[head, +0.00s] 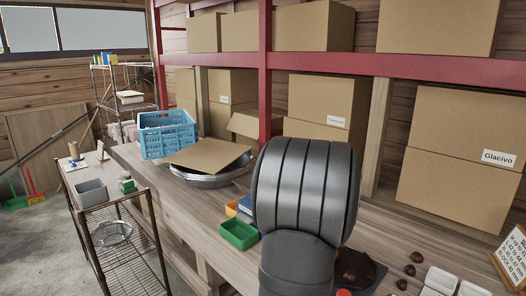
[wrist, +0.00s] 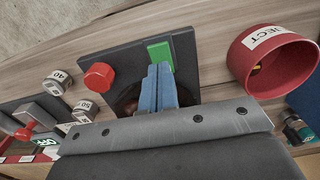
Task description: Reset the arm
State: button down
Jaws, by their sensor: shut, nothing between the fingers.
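My gripper (wrist: 160,72) shows in the wrist view. Its blue fingers are shut together with nothing between them, over a dark plate (wrist: 187,52) on the wooden bench. A brown rounded thing, partly hidden, lies just left of the fingers. In the head view my thick dark grey arm rises over the bench and hides the gripper. Part of the dark plate, with brown chestnuts (head: 351,272) on it, shows right of the arm.
A red REJECT container (wrist: 256,82) stands right of the fingers; labelled weights (wrist: 57,82) stand left. Loose chestnuts (head: 410,270) and a sign (head: 512,257) are at the right. A green tray (head: 239,234) and blue crate (head: 167,133) are left of my arm.

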notch_tip(320, 180, down, 4)
jog(key=shift+r, duration=0.2)
notch_tip(320, 180, up, 12)
jog(key=w+d, duration=0.1)
jog(key=shift+w+g+y, duration=0.15)
jog(key=shift+g+y, duration=0.15)
jog(key=shift+d, duration=0.1)
jog(key=shift+w+d+r+t+h, duration=0.1)
jog(key=shift+w+r+t+h, duration=0.1)
jog(key=shift+r, duration=0.4)
jog(key=shift+w+d+r+t+h, duration=0.1)
jog(key=shift+r+t+h, duration=0.1)
jog(key=shift+r, duration=0.4)
jog(key=shift+s, duration=0.1)
notch_tip(320, 180, down, 14)
jog(key=shift+f, duration=0.1)
